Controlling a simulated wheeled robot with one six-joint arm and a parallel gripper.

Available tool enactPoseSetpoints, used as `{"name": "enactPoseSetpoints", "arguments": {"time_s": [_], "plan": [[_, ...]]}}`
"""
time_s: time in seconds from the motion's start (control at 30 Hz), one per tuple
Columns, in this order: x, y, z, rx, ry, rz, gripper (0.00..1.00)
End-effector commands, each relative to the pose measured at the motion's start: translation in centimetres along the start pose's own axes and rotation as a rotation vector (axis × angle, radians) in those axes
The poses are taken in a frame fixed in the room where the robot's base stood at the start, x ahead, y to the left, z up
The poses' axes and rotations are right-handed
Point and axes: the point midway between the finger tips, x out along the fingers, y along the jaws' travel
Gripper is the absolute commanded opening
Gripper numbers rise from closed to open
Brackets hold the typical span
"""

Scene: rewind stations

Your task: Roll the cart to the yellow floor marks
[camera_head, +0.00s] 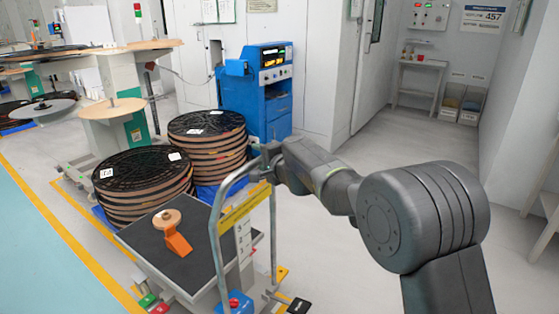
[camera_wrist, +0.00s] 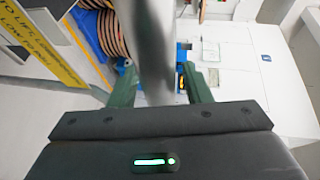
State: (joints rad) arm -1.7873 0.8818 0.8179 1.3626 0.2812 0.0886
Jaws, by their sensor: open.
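The cart (camera_head: 135,250) stands at the lower middle of the head view, with a dark deck and a tall bent metal handle (camera_head: 213,235) bearing a yellow label (camera_head: 245,207). My gripper (camera_head: 268,160) is at the top of this handle. In the wrist view, the jaws of my gripper (camera_wrist: 160,88) stand apart on either side of the grey handle tube (camera_wrist: 152,45), open; contact cannot be told. Yellow floor lines (camera_head: 72,240) run along the left, beside the blue-green floor. Which yellow marks are the cart's place cannot be told.
An orange part with a wooden disc (camera_head: 177,240) lies on the cart deck. Stacked black reels (camera_head: 140,185) and a blue cabinet (camera_head: 255,95) stand behind the cart. Grey floor at right (camera_head: 400,140) is clear up to the shelf table (camera_head: 418,80) and bins.

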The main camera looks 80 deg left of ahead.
Motion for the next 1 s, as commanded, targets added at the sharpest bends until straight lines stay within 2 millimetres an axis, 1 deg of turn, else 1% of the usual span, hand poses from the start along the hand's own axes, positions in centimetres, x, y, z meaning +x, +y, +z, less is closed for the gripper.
{"name": "enactPoseSetpoints", "arguments": {"time_s": [0.17, 0.7, 0.83, 1.0], "plan": [[-1.6, 0.2, 0.0, 0.000, 0.000, -0.001, 0.44], [-10.8, 0.2, -0.1, 0.000, 0.003, -0.001, 0.44], [-12.4, 0.1, -0.1, 0.001, 0.002, -0.001, 0.44], [-13.5, 0.1, -0.1, 0.000, 0.002, 0.000, 0.44]]}}
